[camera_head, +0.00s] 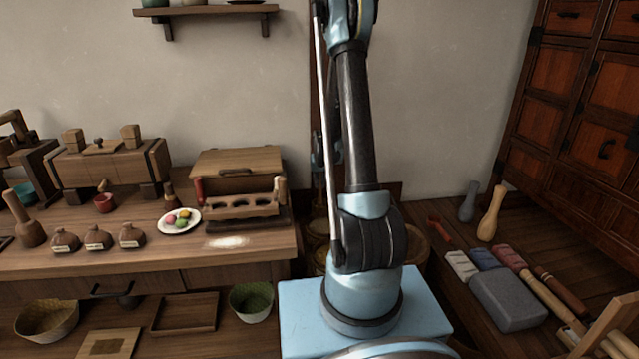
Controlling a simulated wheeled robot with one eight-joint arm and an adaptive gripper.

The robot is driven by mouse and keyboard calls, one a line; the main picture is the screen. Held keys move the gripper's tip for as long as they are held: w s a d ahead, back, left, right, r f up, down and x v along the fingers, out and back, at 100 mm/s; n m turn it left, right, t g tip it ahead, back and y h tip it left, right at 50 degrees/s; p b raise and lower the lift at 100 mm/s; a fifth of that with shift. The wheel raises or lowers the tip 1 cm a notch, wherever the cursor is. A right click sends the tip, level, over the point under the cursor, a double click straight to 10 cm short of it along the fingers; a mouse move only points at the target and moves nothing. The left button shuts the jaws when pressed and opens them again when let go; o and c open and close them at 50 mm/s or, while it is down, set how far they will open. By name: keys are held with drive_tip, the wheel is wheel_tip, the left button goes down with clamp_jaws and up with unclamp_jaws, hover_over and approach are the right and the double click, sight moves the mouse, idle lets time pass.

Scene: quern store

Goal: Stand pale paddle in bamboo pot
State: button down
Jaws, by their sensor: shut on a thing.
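My arm rises from its blue base in the middle of the picture and leaves by the top edge. A further blue and dark part of it shows in a narrow strip behind the black link. My gripper and its fingertips do not show. I cannot make out the pale paddle. No bamboo pot shows clearly. A yellowish round vessel (319,228) stands just left of my arm, mostly hidden, and I cannot tell whether it is the pot.
The wooden counter (130,258) at left carries several small jars, a plate (179,221) of coloured sweets and a box (238,160). Baskets (47,319) sit below. At right are a grey block (509,299), a pale pestle (491,214) and a drawer cabinet (590,130).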

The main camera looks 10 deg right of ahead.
drive_tip(key=c, duration=1.6)
unclamp_jaws()
drive_tip(key=shift+v, duration=5.9)
drive_tip(key=shift+s, duration=0.1)
drive_tip(key=s+r+g, duration=0.1)
drive_tip(key=s+r, duration=0.3)
drive_tip(key=s, duration=0.7)
drive_tip(key=s+r, duration=0.4)
drive_tip(key=s, duration=0.6)
drive_tip(key=shift+g, duration=0.8)
drive_tip(key=s+f, duration=0.1)
drive_tip(key=s, duration=0.5)
drive_tip(key=s+f, duration=0.1)
drive_tip(key=s, duration=0.6)
drive_tip(key=s+f, duration=0.2)
drive_tip(key=s, duration=0.4)
drive_tip(key=shift+s+d, duration=0.1)
drive_tip(key=shift+s, duration=0.2)
